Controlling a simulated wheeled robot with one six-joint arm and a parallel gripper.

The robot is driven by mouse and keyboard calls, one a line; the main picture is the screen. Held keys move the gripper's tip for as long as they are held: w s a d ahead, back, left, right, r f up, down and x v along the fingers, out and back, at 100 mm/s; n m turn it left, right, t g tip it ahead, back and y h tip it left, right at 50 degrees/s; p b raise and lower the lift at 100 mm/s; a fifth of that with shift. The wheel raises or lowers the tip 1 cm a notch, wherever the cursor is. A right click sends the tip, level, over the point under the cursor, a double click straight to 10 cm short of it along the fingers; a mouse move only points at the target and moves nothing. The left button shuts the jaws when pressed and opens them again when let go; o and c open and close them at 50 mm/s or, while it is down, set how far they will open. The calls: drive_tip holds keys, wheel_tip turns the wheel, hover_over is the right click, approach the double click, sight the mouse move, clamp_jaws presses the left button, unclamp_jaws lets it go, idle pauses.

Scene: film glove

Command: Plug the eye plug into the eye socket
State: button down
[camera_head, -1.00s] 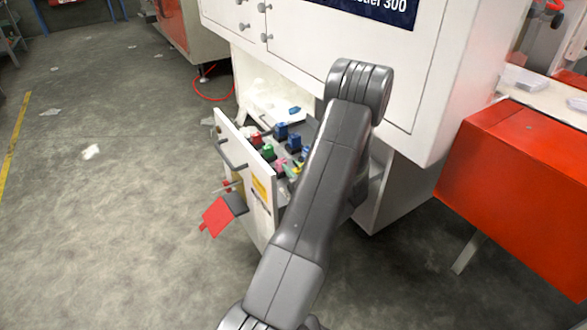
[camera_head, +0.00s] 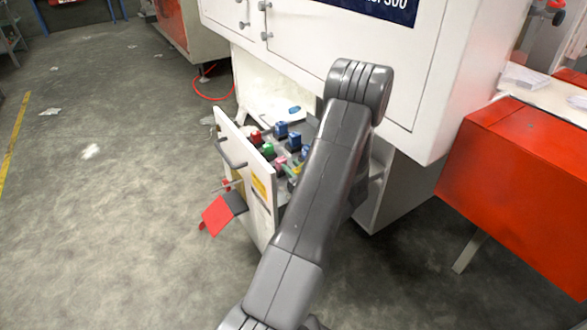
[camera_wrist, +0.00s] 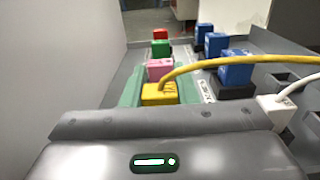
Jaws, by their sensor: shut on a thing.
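A yellow plug (camera_wrist: 159,94) with a yellow cable sits straight in front of my grey gripper (camera_wrist: 160,112) in the wrist view. My gripper appears shut on it, though the fingertips are hard to make out. The cable arches up and off to the right. Pink (camera_wrist: 160,70), green (camera_wrist: 160,48) and red (camera_wrist: 160,34) plugs stand in a row behind it, and several blue plugs (camera_wrist: 235,69) stand to the right. No plug or socket is legibly marked as the eye one. In the head view, my arm hides the gripper.
The plugs are in an open drawer (camera_head: 232,170) of a white cabinet (camera_head: 365,70). The drawer's wall (camera_wrist: 90,55) rises close on the left in the wrist view. A white plug (camera_wrist: 277,110) with a white cable is at the right. A red box (camera_head: 515,185) stands right of the cabinet.

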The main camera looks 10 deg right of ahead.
drive_tip(key=shift+f+b, duration=0.35)
drive_tip(key=shift+f, duration=0.15)
drive_tip(key=shift+s+f, duration=0.1)
drive_tip(key=shift+f, duration=0.15)
drive_tip(key=shift+s+a+f+b, duration=0.15)
drive_tip(key=shift+f+b, duration=0.3)
drive_tip(key=shift+b, duration=0.15)
drive_tip(key=c, duration=1.1)
unclamp_jaws()
drive_tip(key=shift+f, duration=0.1)
drive_tip(key=shift+o, duration=0.2)
drive_tip(key=shift+s, duration=0.1)
drive_tip(key=r+p+v, duration=0.1)
drive_tip(key=p+v, duration=0.2)
drive_tip(key=v, duration=1)
drive_tip(key=shift+d+r, duration=0.25)
drive_tip(key=shift+r, duration=0.1)
